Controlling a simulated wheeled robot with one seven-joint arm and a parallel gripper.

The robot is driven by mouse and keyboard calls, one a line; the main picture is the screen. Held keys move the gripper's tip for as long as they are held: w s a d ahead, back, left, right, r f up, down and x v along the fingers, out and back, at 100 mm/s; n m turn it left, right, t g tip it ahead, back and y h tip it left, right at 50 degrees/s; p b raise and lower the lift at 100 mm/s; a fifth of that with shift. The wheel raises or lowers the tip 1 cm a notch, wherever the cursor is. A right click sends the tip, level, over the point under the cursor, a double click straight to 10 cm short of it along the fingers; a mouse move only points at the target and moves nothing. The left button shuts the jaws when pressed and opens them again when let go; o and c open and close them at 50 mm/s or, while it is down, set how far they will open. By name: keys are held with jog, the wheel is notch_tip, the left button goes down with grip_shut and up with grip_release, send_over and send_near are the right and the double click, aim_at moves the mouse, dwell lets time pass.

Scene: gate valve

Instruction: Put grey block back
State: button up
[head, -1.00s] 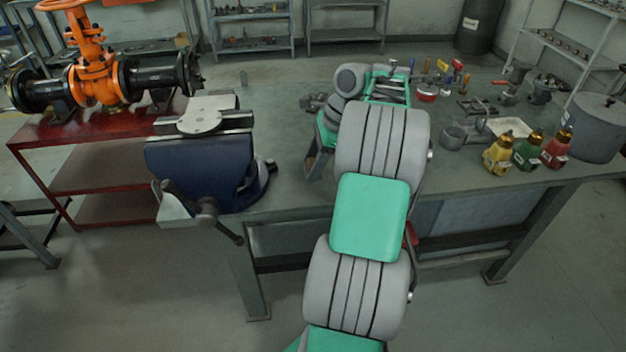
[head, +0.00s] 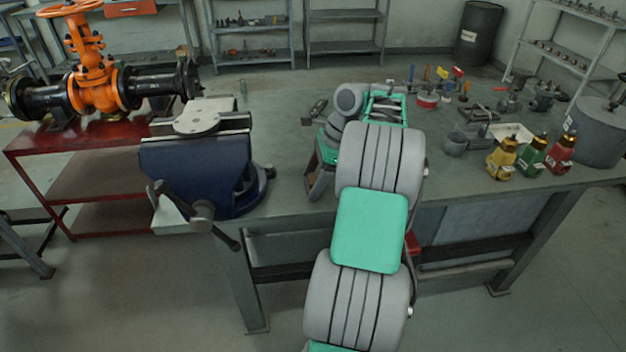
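My gripper (head: 318,183) hangs at the end of my arm, pointing down over the near edge of the bench, right of the blue vise (head: 200,172). Its fingers are small and dark here, and I cannot tell whether they are open or shut on something. I cannot pick out a grey block with certainty. A small dark grey piece (head: 316,109) lies on the bench just left of my wrist. My arm hides the middle of the bench.
An orange valve (head: 95,85) stands on a red table (head: 55,140) at left. Bench between vise and wrist is mostly clear.

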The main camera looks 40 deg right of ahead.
jog(key=p+v, duration=1)
jog(key=v, duration=0.2)
jog(key=shift+r+p, duration=0.25)
jog(key=shift+p, duration=0.1)
